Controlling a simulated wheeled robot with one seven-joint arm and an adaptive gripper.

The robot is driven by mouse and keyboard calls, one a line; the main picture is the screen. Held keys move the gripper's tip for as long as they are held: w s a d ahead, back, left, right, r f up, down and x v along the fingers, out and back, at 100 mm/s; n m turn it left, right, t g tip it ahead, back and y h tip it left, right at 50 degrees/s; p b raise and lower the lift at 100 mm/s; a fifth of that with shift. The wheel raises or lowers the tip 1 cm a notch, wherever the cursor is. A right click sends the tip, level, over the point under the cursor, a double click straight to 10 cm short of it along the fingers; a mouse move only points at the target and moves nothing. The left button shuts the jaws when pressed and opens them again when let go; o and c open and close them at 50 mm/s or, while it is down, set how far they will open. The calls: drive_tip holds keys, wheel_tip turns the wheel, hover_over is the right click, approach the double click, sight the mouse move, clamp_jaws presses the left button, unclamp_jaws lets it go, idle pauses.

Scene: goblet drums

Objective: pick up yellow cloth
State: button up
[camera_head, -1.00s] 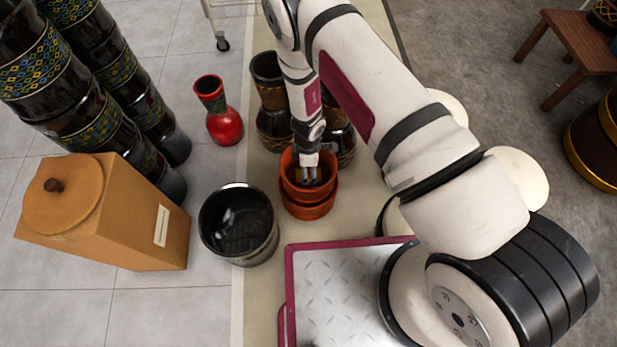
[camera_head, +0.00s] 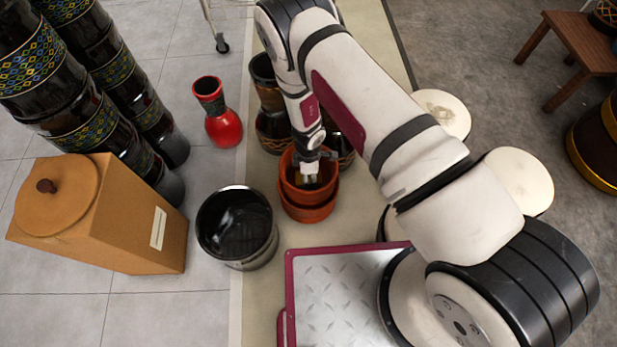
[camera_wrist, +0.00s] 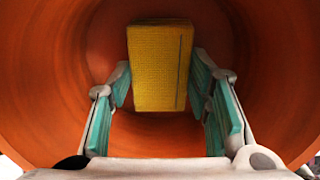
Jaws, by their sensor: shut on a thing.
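The yellow cloth (camera_wrist: 160,68) looks like a folded, textured block in the wrist view. It is between the two teal-padded fingers of my gripper (camera_wrist: 160,88), which is shut on it. The cloth and fingers are inside a round orange pot (camera_wrist: 60,60). In the head view, my gripper (camera_head: 309,172) reaches down into the upper of two stacked orange pots (camera_head: 308,211). The cloth is mostly hidden there by the gripper and the pot. I cannot tell whether the cloth touches the pot's floor or wall.
A glossy black pot (camera_head: 238,255) stands left of the orange pots. A red vase (camera_head: 223,128), a tan lidded box (camera_head: 130,240) and tall dark drums (camera_head: 60,85) are farther left. Dark goblet drums (camera_head: 265,75) stand close behind the orange pots.

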sight(309, 177)
wheel_tip(309, 177, up, 10)
drive_tip(key=p, duration=0.4)
drive_tip(key=o, duration=0.3)
drive_tip(key=shift+c, duration=0.3)
